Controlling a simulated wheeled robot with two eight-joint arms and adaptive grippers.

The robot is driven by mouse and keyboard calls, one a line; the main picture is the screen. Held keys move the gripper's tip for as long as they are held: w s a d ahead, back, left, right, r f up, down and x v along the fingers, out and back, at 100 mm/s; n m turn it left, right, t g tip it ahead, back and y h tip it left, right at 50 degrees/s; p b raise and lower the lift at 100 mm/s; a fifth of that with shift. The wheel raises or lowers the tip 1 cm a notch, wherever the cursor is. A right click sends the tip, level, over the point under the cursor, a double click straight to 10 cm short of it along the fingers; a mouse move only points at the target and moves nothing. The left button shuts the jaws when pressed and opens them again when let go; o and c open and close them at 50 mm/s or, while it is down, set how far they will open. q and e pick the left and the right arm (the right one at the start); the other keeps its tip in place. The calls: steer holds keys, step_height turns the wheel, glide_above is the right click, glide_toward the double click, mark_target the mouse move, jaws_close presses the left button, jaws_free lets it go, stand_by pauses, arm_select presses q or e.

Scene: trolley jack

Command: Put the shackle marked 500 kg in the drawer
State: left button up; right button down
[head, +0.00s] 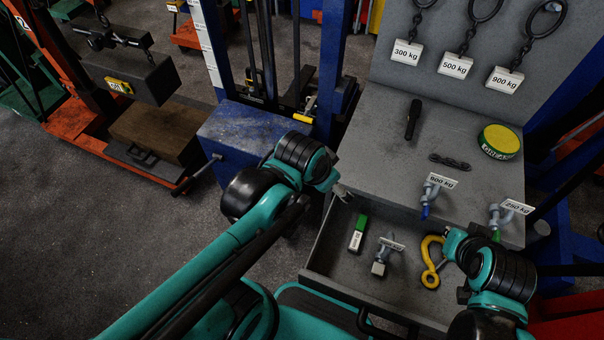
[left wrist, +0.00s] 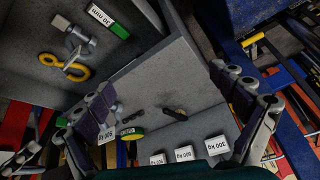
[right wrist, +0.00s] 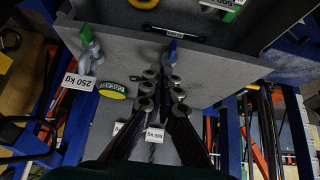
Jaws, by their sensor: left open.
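A grey shackle with a blue pin (head: 426,207) stands on the bench top near its front edge. Its small tag appears to read 900 kg. A shackle with a green pin (head: 496,218) and a 250 kg tag stands to its right. A third shackle (head: 382,258) lies in the open drawer (head: 318,262); its tag is too small to read surely. My left gripper (left wrist: 170,90) is open and empty, beside the drawer's left rear corner. My right gripper (right wrist: 160,76) has its fingers close together; the blue-pin shackle (right wrist: 171,52) appears just beyond the tips.
The drawer also holds a green-and-white box (head: 357,234) and a yellow hook (head: 431,266). Tags of 300, 500 and 900 kg hang on the back panel (head: 490,38).

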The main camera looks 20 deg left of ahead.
arm_select(q)
steer(key=s+a+r+n+t+y, duration=0.1)
steer(key=s+a+n+t, duration=0.1)
steer(key=a+n, duration=0.2)
steer(key=shift+s+a+r+n, duration=0.2)
steer(key=shift+s+a+n, duration=0.1)
steer(key=shift+a, duration=0.6)
